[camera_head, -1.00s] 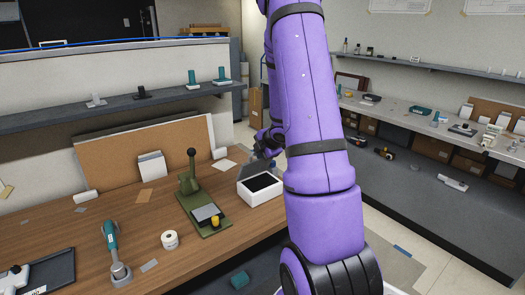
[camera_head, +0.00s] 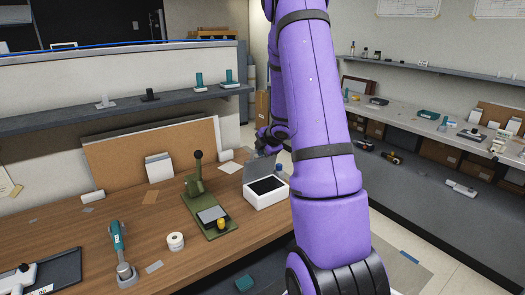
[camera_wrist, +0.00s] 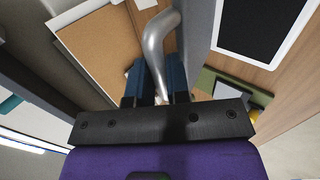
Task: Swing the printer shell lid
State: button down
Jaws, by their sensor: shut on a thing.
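The printer shell is a white box with a dark inside (camera_head: 266,201), standing at the right end of the wooden bench. Its grey lid (camera_head: 257,174) stands raised at the back left side of the box. In the wrist view the lid (camera_wrist: 200,30) is a grey panel seen nearly edge-on, beside the shell's white rim (camera_wrist: 222,50). My gripper (camera_wrist: 157,92) has its two blue-padded fingers shut on a curved silver handle (camera_wrist: 153,45) at the lid. In the head view my purple arm hides part of the gripper (camera_head: 268,148).
A green lever press (camera_head: 197,185) stands left of the shell. A tape roll (camera_head: 176,241) and a teal hand tool (camera_head: 118,240) lie further left. A cork board (camera_head: 130,160) leans behind. The bench's front edge runs below the shell.

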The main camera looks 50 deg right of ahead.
jog(key=shift+w+d, duration=0.2)
jog(key=shift+w, duration=0.65)
jog(key=shift+w+d, duration=0.2)
jog(key=shift+w, duration=0.7)
jog(key=shift+w+d, duration=0.1)
jog(key=shift+w, duration=0.25)
jog(key=c, duration=1)
grip_release()
jog(key=shift+s+f, duration=0.1)
jog(key=shift+s, duration=0.1)
jog(key=v, duration=1)
jog(key=shift+r, duration=0.45)
jog(key=shift+r, duration=0.1)
